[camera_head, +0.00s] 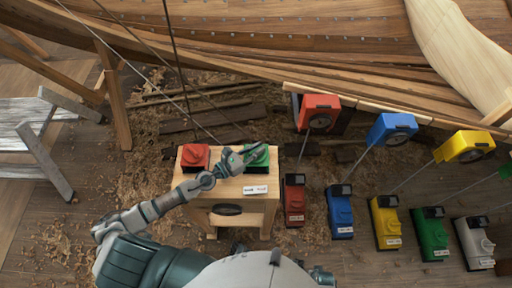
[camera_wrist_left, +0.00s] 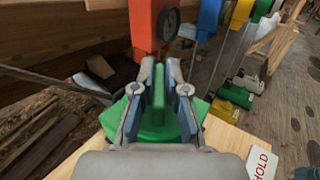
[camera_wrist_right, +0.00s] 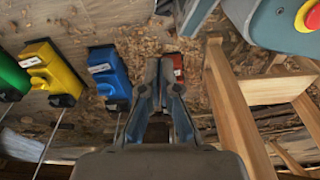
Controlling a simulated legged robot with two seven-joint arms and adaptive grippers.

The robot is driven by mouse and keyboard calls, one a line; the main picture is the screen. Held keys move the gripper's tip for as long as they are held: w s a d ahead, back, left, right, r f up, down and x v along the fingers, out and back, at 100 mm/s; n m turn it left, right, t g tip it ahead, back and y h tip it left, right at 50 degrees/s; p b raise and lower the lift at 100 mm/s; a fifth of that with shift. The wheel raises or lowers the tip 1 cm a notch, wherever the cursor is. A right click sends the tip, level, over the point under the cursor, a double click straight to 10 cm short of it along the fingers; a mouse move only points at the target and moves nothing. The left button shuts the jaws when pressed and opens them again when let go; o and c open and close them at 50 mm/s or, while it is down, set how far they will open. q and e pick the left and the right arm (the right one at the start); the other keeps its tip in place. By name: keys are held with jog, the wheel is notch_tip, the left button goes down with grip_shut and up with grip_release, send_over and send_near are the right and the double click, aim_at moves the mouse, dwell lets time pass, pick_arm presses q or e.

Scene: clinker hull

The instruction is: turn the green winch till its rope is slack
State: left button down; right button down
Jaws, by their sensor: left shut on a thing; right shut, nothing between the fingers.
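The green winch (camera_head: 257,156) sits on top of a wooden stand (camera_head: 228,190), at its right side. My left gripper (camera_head: 246,155) is at this winch. In the left wrist view the fingers (camera_wrist_left: 160,88) are closed on the raised middle part of the green winch (camera_wrist_left: 185,122), and they hide some of it. A thin straight rope (camera_head: 200,125) runs from the stand top up to the left; its exact end is hard to see. My right gripper (camera_wrist_right: 166,75) is shut and empty in the right wrist view, above the floor.
A red winch (camera_head: 195,157) stands left on the same stand. A white label (camera_head: 255,189) is on the stand's front right. Red (camera_head: 293,200), blue (camera_head: 340,212), yellow (camera_head: 386,222), green (camera_head: 431,234) and white (camera_head: 474,243) units line the floor at right. The wooden hull (camera_head: 300,45) rises behind.

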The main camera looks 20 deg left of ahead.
pick_arm(q)
jog(key=y+p, duration=0.1)
jog(key=n+t+p, duration=0.1)
jog(key=shift+r+y+p, duration=0.25)
jog(key=shift+y+p, duration=0.15)
jog(key=n+t+y+p, duration=0.1)
jog(key=n+y+p, duration=0.1)
jog(key=p, duration=0.1)
jog(key=shift+t+y, duration=0.3)
jog(key=n+t+y+p, duration=0.1)
jog(key=n+y+p, duration=0.1)
jog(key=y+p, duration=0.1)
jog(key=shift+f+n+y, duration=0.1)
jog(key=shift+n+y, duration=0.2)
jog(key=shift+f+n+y+p, duration=0.15)
jog(key=shift+n+y+p, duration=0.25)
jog(key=shift+n+y, duration=1.5)
pick_arm(e)
jog(key=s+d+f, duration=0.2)
jog(key=s+d, duration=0.1)
jog(key=s, duration=1.1)
jog(key=shift+s+f+g, duration=0.15)
jog(key=shift+s+g, duration=0.15)
jog(key=shift+g, duration=0.1)
pick_arm(q)
jog(key=shift+y, duration=0.7)
jog(key=c, duration=1.2)
grip_release()
